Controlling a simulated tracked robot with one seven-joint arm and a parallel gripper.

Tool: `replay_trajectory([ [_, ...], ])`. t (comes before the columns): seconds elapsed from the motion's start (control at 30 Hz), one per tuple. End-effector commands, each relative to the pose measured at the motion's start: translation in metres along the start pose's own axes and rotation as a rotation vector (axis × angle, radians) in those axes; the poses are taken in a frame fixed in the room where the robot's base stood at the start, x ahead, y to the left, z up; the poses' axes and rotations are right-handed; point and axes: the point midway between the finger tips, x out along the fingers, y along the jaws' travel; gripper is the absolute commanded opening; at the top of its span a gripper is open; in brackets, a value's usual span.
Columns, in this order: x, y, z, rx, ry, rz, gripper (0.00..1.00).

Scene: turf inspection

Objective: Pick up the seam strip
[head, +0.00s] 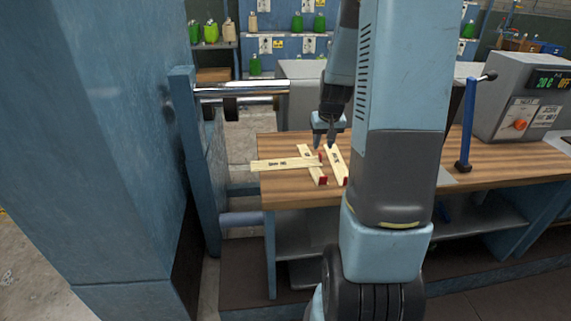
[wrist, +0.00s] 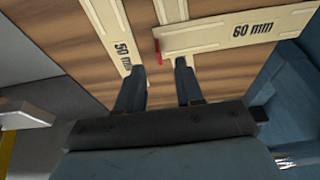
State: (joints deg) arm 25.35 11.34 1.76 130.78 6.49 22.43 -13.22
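Several pale, flat strips lie on the wooden bench top. In the head view, one strip (head: 280,164) lies crosswise over a second, slanted strip (head: 309,158), and a third strip (head: 337,162) lies slanted to the right; red ends show. In the wrist view, one strip reads "50 mm" (wrist: 108,22) and another reads "60 mm" (wrist: 220,36), with a red end. I cannot tell which one is the seam strip. My gripper (head: 325,144) is over the strips, fingers apart and pointing down.
The wooden bench (head: 430,172) has free room to the right of the strips. A grey machine with a green display (head: 530,105) and a blue post (head: 467,125) stand at the right. A blue frame with a metal bar (head: 240,91) stands at the left. Shelves with bottles are behind.

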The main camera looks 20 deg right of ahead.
Motion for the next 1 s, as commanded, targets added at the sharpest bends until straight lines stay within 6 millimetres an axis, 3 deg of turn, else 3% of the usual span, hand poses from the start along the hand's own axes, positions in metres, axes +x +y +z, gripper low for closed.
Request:
replay_trajectory([
  [0.4,0.043,0.0,-0.006,0.0,-0.001,-0.001,0.37],
  [0.77,0.05,0.0,-0.006,0.0,0.0,0.0,0.37],
  [1.0,0.05,0.0,-0.006,0.0,0.0,0.0,0.16],
])
